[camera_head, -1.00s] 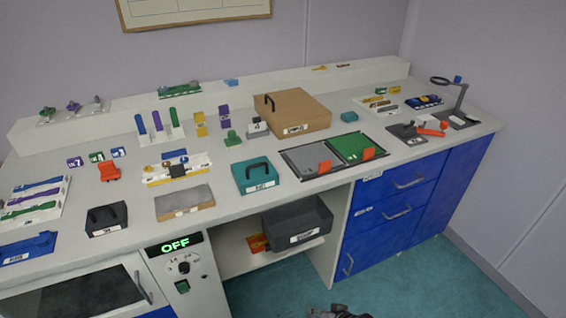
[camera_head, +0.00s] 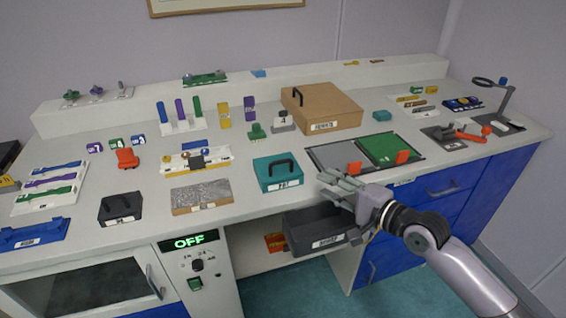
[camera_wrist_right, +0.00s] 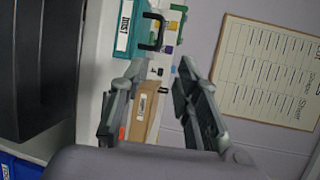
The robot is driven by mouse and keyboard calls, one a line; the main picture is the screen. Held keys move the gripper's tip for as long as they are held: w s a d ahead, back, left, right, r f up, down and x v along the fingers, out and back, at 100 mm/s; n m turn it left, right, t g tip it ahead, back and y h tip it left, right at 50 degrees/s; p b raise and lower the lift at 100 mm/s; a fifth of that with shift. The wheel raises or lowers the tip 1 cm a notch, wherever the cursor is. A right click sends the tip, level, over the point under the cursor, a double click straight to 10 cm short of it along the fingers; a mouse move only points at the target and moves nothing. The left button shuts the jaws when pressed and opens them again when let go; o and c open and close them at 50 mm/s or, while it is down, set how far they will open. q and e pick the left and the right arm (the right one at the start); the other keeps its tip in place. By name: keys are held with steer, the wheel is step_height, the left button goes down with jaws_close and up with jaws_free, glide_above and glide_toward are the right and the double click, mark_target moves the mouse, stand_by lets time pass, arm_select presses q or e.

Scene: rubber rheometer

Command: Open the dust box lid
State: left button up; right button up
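The dust box is a teal box (camera_head: 270,184) with a black arched handle (camera_head: 279,167) on its lid, near the front edge of the bench. Its lid looks closed. It also shows in the right wrist view (camera_wrist_right: 127,35), with its white label readable sideways. My right gripper (camera_head: 335,187) is right of the teal box, by the bench's front edge, apart from it. The right wrist view shows its two fingers (camera_wrist_right: 160,98) spread with nothing held between them. My left gripper is not in view.
A dark open bin (camera_head: 310,228) sits below the bench top, under the right gripper. A grey and green mat (camera_head: 335,153) with orange tabs lies right of the teal box. A brown lidded box (camera_head: 335,110) stands behind, and a speckled slab (camera_head: 188,194) left.

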mark_target(284, 163)
steer(key=x, duration=1.7)
steer(key=shift+w+a+b, duration=0.1)
steer(key=shift+a+b, duration=0.1)
steer(key=shift+b, duration=0.1)
steer(key=shift+r, duration=0.1)
jaws_close()
